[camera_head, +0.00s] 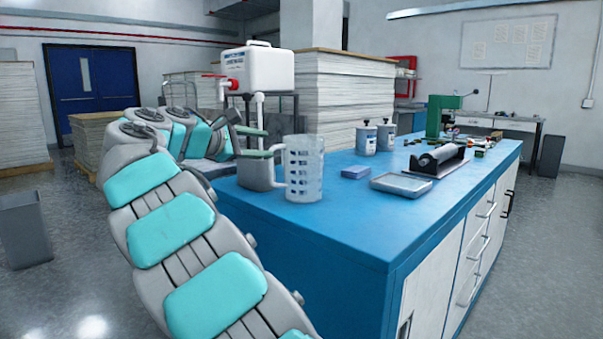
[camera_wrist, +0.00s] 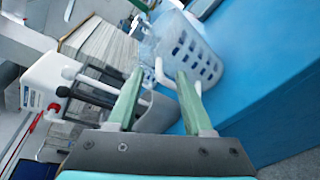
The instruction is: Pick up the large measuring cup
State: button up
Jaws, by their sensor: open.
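The large measuring cup (camera_head: 304,170) is a translucent, upright cup with blue marks, near the left edge of the blue table. Its pale handle (camera_head: 278,166) points left, towards my gripper (camera_head: 269,143). In the wrist view the cup (camera_wrist: 190,50) is at the top, just past the fingertips. My gripper (camera_wrist: 160,73) is open, with two green fingers. The handle (camera_wrist: 160,76) shows between the fingertips in that view; I cannot tell whether they reach around it. Nothing is held.
A grey container (camera_head: 256,175) stands left of the cup, under my fingers. A white tank with a red tap (camera_head: 258,68) is behind. A blue block (camera_head: 355,172), a shallow tray (camera_head: 401,185) and two tins (camera_head: 366,138) lie to the right. The table's front (camera_head: 330,225) is clear.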

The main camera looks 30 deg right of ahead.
aim_at(277, 147)
jog(key=x, duration=0.5)
jog(key=shift+w+d+f, duration=0.2)
jog(key=shift+w+f, duration=0.05)
jog(key=shift+w, duration=0.1)
jog(key=shift+c, duration=0.3)
grip_shut()
dwell(0.8)
